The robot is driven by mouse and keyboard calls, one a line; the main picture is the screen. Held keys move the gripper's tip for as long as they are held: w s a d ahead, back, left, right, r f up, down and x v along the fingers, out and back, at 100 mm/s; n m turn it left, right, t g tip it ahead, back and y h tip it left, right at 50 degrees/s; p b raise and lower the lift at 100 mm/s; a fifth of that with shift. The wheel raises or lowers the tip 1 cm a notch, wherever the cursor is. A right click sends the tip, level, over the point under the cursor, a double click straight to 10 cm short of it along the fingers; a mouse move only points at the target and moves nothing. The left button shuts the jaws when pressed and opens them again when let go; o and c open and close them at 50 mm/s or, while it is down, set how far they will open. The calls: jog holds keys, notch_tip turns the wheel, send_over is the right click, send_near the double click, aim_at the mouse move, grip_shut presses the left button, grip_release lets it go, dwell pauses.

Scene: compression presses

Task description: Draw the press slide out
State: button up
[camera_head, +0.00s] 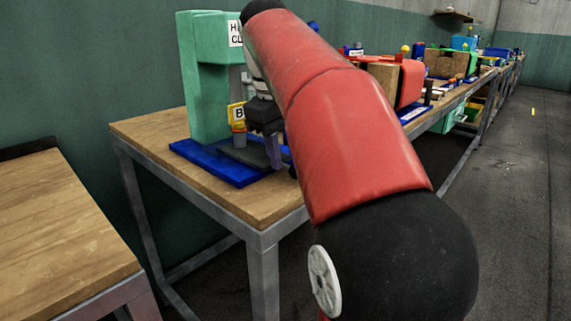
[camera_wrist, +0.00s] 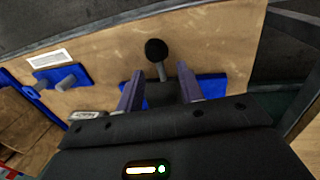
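The green press (camera_head: 205,75) stands on a blue base plate (camera_head: 215,168) at the corner of the wooden bench. A dark grey flat slide (camera_head: 245,154) lies on the base in front of it. In the wrist view, a black ball knob (camera_wrist: 156,49) on a grey stem sticks out from a dark block over the blue base. My gripper (camera_wrist: 159,69) is open, its two fingers on either side of the stem with gaps visible. The knob shows just past the fingertips. In the head view my gripper (camera_head: 273,150) is low beside the slide, and my arm hides the knob.
Behind my arm, the bench line (camera_head: 465,95) carries red, green and blue equipment. Another wooden table (camera_head: 60,230) is at the left. In the wrist view, a small blue fixture (camera_wrist: 62,80) sits on the bench. Floor is clear at right.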

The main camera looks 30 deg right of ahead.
jog(key=shift+d+f, duration=0.2)
jog(key=shift+f, duration=1.05)
grip_shut()
